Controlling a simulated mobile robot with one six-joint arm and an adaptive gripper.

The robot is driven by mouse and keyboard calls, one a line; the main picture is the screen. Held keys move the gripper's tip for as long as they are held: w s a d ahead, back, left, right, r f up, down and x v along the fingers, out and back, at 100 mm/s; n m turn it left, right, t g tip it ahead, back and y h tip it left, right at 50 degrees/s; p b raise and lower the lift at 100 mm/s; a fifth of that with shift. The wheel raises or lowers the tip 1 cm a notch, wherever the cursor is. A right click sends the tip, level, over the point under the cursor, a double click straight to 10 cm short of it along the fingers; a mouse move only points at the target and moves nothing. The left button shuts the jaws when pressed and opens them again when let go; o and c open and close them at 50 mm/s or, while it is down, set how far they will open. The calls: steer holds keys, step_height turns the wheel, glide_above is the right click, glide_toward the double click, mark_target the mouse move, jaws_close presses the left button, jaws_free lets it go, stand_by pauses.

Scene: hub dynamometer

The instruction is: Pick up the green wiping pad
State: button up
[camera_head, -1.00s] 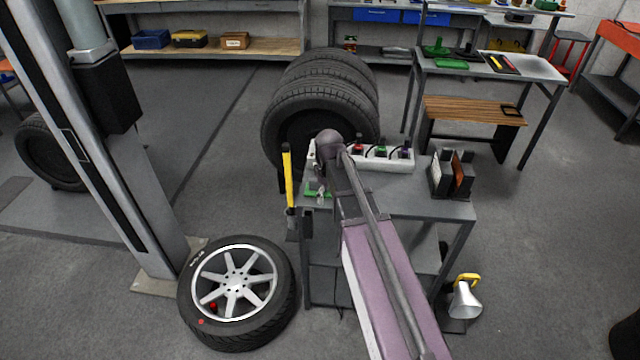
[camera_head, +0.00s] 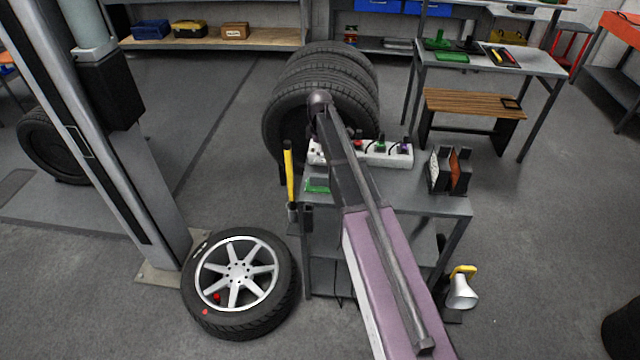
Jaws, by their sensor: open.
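A flat green pad (camera_head: 317,185) lies at the left end of the near grey workbench's top, beside the yellow-handled tool. My arm crosses the bench just right of the pad, and its dark wrist end stands up beyond it, in front of the stacked tyres. I cannot make out the fingers of my gripper; the arm seems to hide them. Nothing is seen touching the pad.
A white tray (camera_head: 392,155) with coloured items stands at the bench's back, and a dark holder (camera_head: 450,171) at its right. A yellow-handled tool (camera_head: 289,172) stands at the left edge. Stacked tyres (camera_head: 325,85) are behind; a wheel (camera_head: 240,285) lies front left.

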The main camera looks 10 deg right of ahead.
mark_target(321, 175)
steer(key=shift+f, duration=0.15)
step_height(321, 175, down, 8)
steer(key=b, duration=0.8)
steer(key=shift+f, duration=0.15)
steer(key=shift+f+b, duration=0.1)
steer(key=shift+b, duration=0.25)
steer(key=shift+d+f+b, duration=0.15)
steer(key=shift+f+b, duration=2.35)
jaws_close()
